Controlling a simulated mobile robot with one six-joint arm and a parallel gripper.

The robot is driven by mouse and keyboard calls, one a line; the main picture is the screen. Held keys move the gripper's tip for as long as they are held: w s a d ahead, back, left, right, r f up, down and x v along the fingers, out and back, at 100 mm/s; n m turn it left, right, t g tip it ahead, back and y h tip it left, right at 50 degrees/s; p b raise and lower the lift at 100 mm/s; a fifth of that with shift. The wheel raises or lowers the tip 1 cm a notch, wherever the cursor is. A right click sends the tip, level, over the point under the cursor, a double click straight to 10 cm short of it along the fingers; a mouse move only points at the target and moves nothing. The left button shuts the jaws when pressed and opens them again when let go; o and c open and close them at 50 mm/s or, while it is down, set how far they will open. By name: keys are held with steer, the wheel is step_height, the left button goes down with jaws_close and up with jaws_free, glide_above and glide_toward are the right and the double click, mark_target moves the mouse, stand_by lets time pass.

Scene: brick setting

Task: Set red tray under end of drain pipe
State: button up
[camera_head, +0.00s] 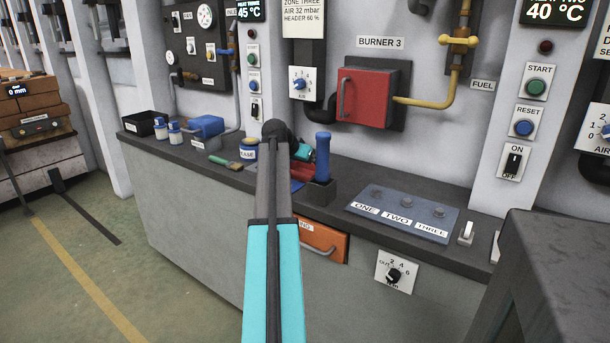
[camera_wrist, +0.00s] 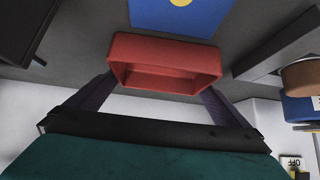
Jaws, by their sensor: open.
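The red tray (camera_wrist: 165,63) is a small open box on the dark counter, in the wrist view. In the head view a red piece of it (camera_head: 303,171) shows just below my gripper (camera_head: 303,153), partly hidden by my arm. My gripper's two dark fingers (camera_wrist: 160,88) are spread, one towards each side of the tray. I cannot tell whether they touch it. A black pipe (camera_head: 322,113) bends at the wall just behind my gripper; its end is partly hidden. I cannot tell for sure that it is the drain pipe.
A blue handle (camera_head: 322,157) stands upright in a dark block right of my gripper. A labelled jar (camera_head: 249,150) is on the left. A blue sheet (camera_wrist: 180,14) lies beside the tray. A blue labelled panel (camera_head: 405,213) lies farther right. The counter front (camera_head: 200,225) has an orange drawer (camera_head: 322,241).

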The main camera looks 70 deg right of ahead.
stand_by(0.3)
steer(key=c, duration=1.2)
steer(key=shift+r, duration=0.15)
step_height(320, 180, up, 10)
steer(key=shift+f+p, duration=0.1)
steer(key=shift+p, duration=0.4)
